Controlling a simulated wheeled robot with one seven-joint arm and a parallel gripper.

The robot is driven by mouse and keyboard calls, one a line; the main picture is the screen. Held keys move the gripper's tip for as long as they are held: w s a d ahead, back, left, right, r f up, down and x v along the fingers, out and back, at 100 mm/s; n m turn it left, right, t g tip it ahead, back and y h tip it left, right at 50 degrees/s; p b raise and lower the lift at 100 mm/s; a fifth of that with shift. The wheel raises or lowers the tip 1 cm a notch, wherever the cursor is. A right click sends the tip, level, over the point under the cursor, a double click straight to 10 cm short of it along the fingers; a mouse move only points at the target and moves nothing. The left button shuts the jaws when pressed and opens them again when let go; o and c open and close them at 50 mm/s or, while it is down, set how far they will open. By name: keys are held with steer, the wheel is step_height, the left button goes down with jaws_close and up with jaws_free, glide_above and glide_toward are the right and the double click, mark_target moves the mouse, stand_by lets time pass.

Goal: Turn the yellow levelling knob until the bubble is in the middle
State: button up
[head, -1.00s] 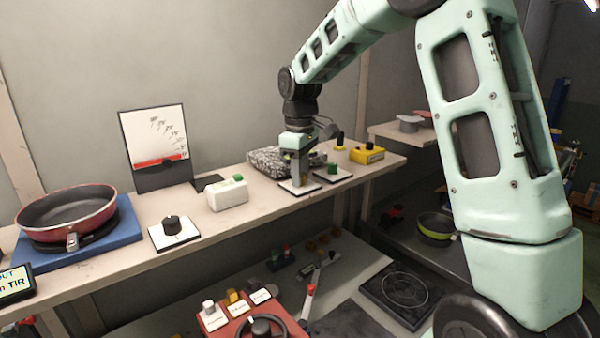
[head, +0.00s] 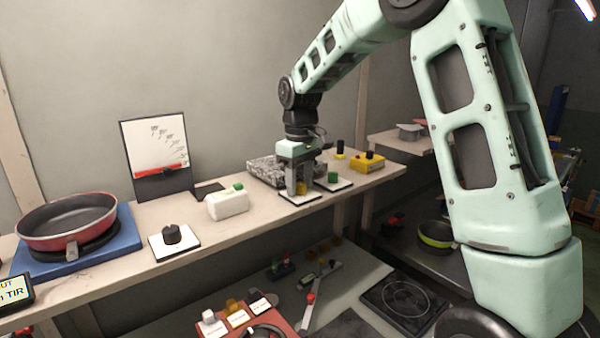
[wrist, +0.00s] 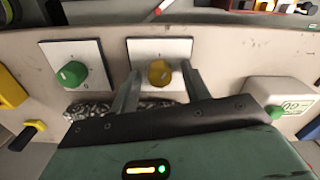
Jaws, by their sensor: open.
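The yellow knob (wrist: 159,73) sits on a white square plate (wrist: 146,47) in the wrist view. It also shows in the head view (head: 301,188), partly covered by the fingers. My gripper (wrist: 161,69) is open, with one finger on each side of the yellow knob. Small gaps seem to remain; I cannot tell whether either finger touches it. A speckled grey slab (head: 262,168) lies behind the knob in the head view. I cannot make out a bubble in either view.
A green knob (wrist: 72,74) on its own white plate is beside the yellow one. A white box with a green button (head: 228,205) stands left of my gripper in the head view. A yellow box (head: 367,163) is to the right. The shelf front is clear.

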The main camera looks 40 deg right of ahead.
mark_target(300, 183)
step_height(300, 183, up, 17)
steer(key=b, duration=0.2)
steer(key=shift+r+b, duration=0.2)
steer(key=shift+b, duration=0.1)
stand_by(0.4)
steer(key=s+a+f+n+b, duration=0.1)
steer(key=s+a+f, duration=0.35)
steer(key=a, duration=0.25)
steer(key=s+a+f+n+b, duration=0.1)
steer(key=s+a+f, duration=0.2)
steer(key=a+f, duration=0.4)
steer(key=s+a+f+n+b, duration=0.1)
steer(key=s+a+f, duration=0.35)
steer(key=a, duration=0.35)
steer(key=s+a+f+n, duration=0.1)
steer(key=s+a+f, duration=0.1)
steer(key=s+f, duration=0.5)
steer(key=s+a+f+b, duration=0.1)
steer(key=s+a+f, duration=0.1)
steer(key=s+f, duration=0.4)
steer(key=s, duration=0.5)
steer(key=shift+s+a+f+n+y, duration=0.15)
steer(key=shift+s+f+n+y, duration=0.15)
steer(key=shift+s+f+n, duration=0.1)
steer(key=shift+w+r, duration=0.1)
steer(key=shift+r, duration=0.05)
